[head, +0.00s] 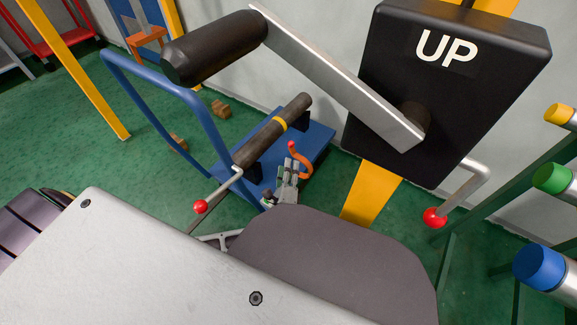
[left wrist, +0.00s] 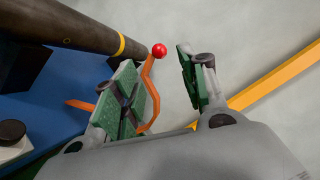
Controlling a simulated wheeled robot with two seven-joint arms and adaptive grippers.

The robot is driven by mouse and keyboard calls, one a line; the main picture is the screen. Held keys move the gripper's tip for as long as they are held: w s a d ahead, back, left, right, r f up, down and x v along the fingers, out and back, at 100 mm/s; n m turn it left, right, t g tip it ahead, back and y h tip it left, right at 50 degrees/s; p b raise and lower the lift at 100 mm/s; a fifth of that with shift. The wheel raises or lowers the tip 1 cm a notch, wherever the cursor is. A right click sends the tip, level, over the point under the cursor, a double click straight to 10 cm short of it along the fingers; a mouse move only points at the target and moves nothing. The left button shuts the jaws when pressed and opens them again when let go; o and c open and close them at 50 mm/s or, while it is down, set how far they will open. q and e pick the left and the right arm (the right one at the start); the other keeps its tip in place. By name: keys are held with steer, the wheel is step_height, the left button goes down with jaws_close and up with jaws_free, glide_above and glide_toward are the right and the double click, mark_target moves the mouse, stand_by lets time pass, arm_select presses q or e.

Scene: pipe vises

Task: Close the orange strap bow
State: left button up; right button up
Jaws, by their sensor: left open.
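The orange strap bow (head: 303,160) is a curved strip with a red ball at its end, beside the dark pipe (head: 265,137) with a yellow band. It stands raised, off the pipe, above the blue base. My left gripper (head: 287,180) is open next to the bow. In the left wrist view, the bow (left wrist: 148,80) and its red ball show between the two green-padded fingers of my left gripper (left wrist: 155,58). The left finger hides part of the bow; I cannot tell whether it touches. The banded pipe (left wrist: 90,35) lies to the left. My right gripper is not in view.
A black box marked UP (head: 450,70) with a crank handle (head: 215,47) overhangs the pipe area. A blue tubular frame (head: 160,80) stands left. Red-ball levers (head: 200,206) (head: 435,218) stick out on both sides. Capped pipes (head: 540,265) stand at right.

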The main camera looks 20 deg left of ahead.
arm_select(q)
steer(key=shift+s+f, duration=0.1)
steer(key=shift+f, duration=0.05)
steer(key=c, duration=0.5)
steer(key=shift+s+d+f, duration=0.3)
steer(key=shift+s+f, duration=0.05)
steer(key=shift+f, duration=0.05)
jaws_close()
steer(key=shift+f+n+g+y, duration=0.1)
steer(key=shift+n+g+y, duration=0.2)
steer(key=shift+n, duration=0.1)
